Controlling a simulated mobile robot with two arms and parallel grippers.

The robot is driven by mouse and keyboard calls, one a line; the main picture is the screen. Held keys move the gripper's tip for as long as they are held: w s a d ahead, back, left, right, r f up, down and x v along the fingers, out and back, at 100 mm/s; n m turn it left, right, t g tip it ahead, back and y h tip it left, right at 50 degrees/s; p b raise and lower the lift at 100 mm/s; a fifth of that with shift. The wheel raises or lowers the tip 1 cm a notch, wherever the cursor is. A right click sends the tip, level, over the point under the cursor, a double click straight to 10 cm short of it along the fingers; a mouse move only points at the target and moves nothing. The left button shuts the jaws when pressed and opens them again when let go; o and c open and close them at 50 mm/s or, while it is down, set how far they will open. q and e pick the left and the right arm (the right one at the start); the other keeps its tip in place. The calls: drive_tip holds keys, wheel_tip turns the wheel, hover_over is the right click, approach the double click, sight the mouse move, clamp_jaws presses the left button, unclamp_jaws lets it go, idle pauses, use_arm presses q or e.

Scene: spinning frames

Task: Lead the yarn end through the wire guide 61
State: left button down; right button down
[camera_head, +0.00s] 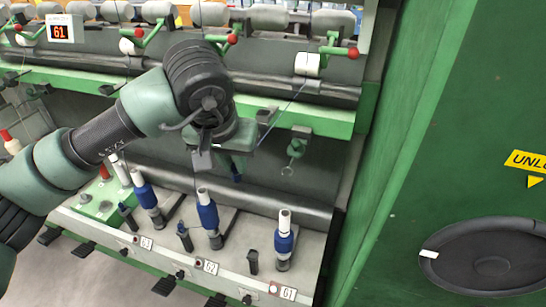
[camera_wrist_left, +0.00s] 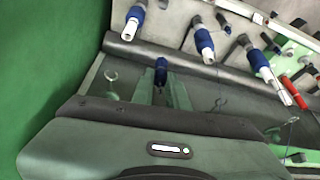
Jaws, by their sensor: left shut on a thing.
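The wire guide 61 (camera_head: 288,170) is a small open wire loop hanging under the green rail above the rightmost bobbin (camera_head: 284,240). It also shows in the left wrist view (camera_wrist_left: 111,76), left of my gripper. The yarn (camera_head: 291,101) runs as a thin line from the white roller at upper right down towards my gripper.
More bobbins with blue yarn (camera_head: 208,215) stand in a row to the left, labelled 62 and 63. Another wire guide (camera_wrist_left: 220,103) hangs right of my gripper in the wrist view. The green rail (camera_head: 310,122) runs above. A green cabinet wall (camera_head: 440,120) closes the right side.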

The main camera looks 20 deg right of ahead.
use_arm(q)
drive_tip(key=s+d+m, duration=0.2)
drive_tip(key=s+d, duration=0.1)
drive_tip(key=d, duration=0.4)
drive_tip(key=w+d+f, duration=0.3)
drive_tip(key=w+d, duration=0.1)
drive_tip(key=w, duration=0.1)
drive_tip(key=shift+w+h, duration=0.2)
drive_tip(key=shift+h, duration=0.2)
use_arm(e)
drive_tip(key=shift+r, duration=0.3)
use_arm(q)
drive_tip(key=shift+f, duration=0.1)
drive_tip(key=s+a+r, duration=0.4)
drive_tip(key=s, duration=0.2)
drive_tip(key=shift+s+b, duration=0.2)
drive_tip(key=shift+b, duration=0.2)
use_arm(e)
drive_tip(key=shift+s+a+f, duration=0.1)
drive_tip(key=shift+a+f, duration=0.05)
drive_tip(key=shift+f, duration=0.4)
